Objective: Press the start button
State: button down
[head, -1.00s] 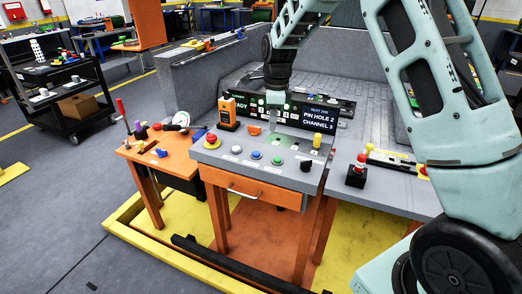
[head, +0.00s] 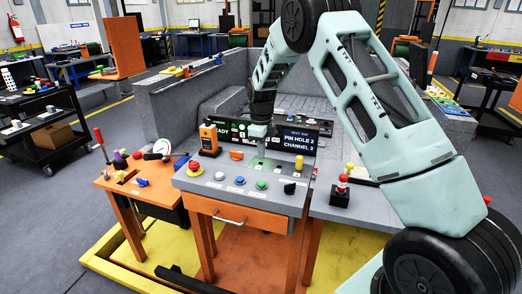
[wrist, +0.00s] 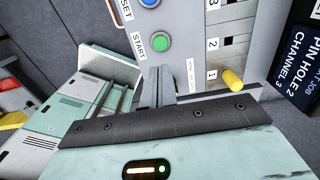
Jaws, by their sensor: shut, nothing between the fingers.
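The green start button (head: 261,185) sits on the sloped top of the grey control panel (head: 215,188), between a blue button (head: 240,180) and a black knob (head: 289,188). In the wrist view the green button (wrist: 160,42), marked START, shows just beyond my fingertips. My gripper (head: 258,150) points down over the back part of the panel, behind the button row in the head view. In the wrist view my gripper (wrist: 160,80) has its fingers together and empty. It looks apart from the button; the exact gap is hard to tell.
A red mushroom button (head: 195,168) and a white button (head: 219,176) are on the panel's left. A yellow peg (wrist: 231,79) stands beside the numbered slots. An orange handheld device (head: 208,137) and a display (head: 299,139) stand behind. A red-topped black post (head: 341,188) is on the right.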

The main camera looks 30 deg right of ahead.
aim_at(261, 183)
notch_tip(261, 183, down, 11)
jog(key=p, duration=0.3)
jog(key=shift+r, duration=0.1)
